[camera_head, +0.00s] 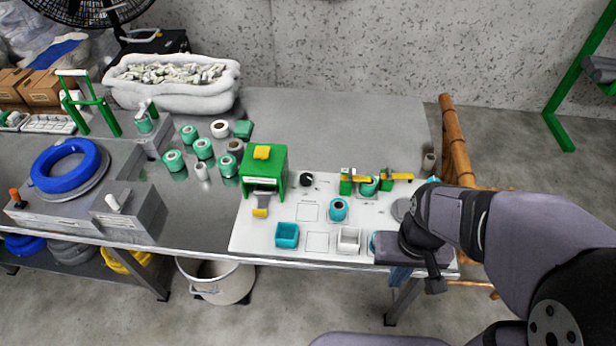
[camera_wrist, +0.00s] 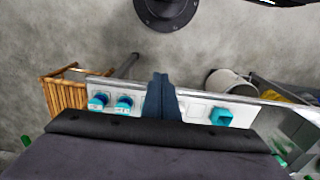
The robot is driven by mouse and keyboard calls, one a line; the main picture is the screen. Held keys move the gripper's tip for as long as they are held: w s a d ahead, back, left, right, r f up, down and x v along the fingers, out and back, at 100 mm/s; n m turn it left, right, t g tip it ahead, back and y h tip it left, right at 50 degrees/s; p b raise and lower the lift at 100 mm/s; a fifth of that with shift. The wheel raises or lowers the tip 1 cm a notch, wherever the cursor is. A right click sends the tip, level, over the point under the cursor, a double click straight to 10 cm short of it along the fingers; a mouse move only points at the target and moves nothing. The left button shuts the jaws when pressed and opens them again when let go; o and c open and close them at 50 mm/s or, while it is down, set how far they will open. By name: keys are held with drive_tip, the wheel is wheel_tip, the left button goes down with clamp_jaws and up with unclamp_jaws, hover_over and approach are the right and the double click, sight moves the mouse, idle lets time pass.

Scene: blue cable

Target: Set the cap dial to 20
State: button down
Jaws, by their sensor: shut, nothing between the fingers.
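A white board (camera_head: 262,236) lies on the metal table near its front right. A small round black knob (camera_head: 306,179), possibly the cap dial, sits on its back part beside the green box (camera_head: 263,168); any numbers on it are too small to read. My gripper (camera_head: 400,275) is at the board's front right edge, with its blue fingers pointing down. It is well to the right of the knob and apart from it. In the wrist view my gripper's fingers (camera_wrist: 160,92) are together with nothing between them. The knob cannot be made out in the wrist view.
The board also holds a turquoise cup (camera_head: 287,235), a white cup (camera_head: 348,241), a turquoise spool (camera_head: 338,209) and a green and yellow fixture (camera_head: 374,180). Several spools (camera_head: 203,149) stand left of the green box.

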idle(0.3)
drive_tip(key=c, duration=1.6)
unclamp_jaws()
drive_tip(key=shift+w, duration=0.3)
drive_tip(key=o, duration=0.4)
drive_tip(key=w+a+f+n+t+b, duration=0.1)
drive_tip(key=w+a+b, duration=0.1)
drive_tip(key=w, duration=0.8)
drive_tip(key=shift+a+f+b, duration=0.2)
drive_tip(key=shift+a+b, duration=0.1)
drive_tip(key=shift+b, duration=0.1)
drive_tip(key=n+t+y+b, duration=0.25)
drive_tip(key=n+b, duration=0.25)
drive_tip(key=b, duration=0.3)
approach(306, 177)
drive_tip(key=f, duration=0.1)
drive_tip(key=shift+p+x, duration=0.85)
drive_tip(key=shift+x, duration=3)
drive_tip(key=c, duration=1.1)
